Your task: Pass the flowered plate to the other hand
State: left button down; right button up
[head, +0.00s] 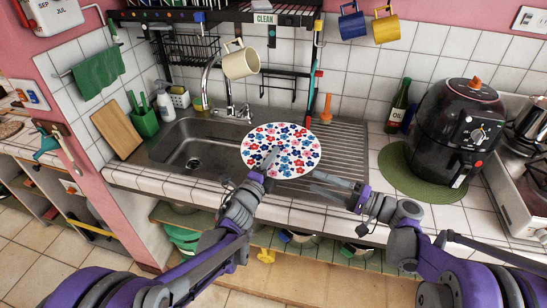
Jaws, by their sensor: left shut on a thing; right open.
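The flowered plate (285,146) is round and white with red, blue and pink flowers. It is held up in front of the sink, its patterned face towards me. My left gripper (268,163) is shut on the plate at its lower left part, with a finger showing over the face. My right gripper (322,184) is open and empty, just below and right of the plate's lower edge. Whether its fingertips touch the plate is hard to tell.
A metal sink (195,150) with a ribbed drainboard (345,150) lies behind the plate. A black air fryer (453,130) stands on a green mat (391,172) at right, beside a dark oil bottle (398,105). A cream mug (240,64) hangs by the faucet (207,80).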

jog(key=s+a+f+n+g+h, duration=0.1)
jog(key=s+a+f+g+h, duration=0.2)
jog(key=s, duration=0.4)
jog(key=s+a+f+n+g+h, duration=0.1)
jog(key=s+f+h, duration=0.35)
jog(key=s, duration=0.25)
jog(key=s+d+f+n+h, duration=0.3)
jog(key=s+d+h, duration=0.4)
jog(key=s, duration=0.4)
jog(key=shift+s+d+f+h, duration=0.15)
jog(key=shift+s+f+h, duration=0.2)
jog(key=shift+h, duration=0.4)
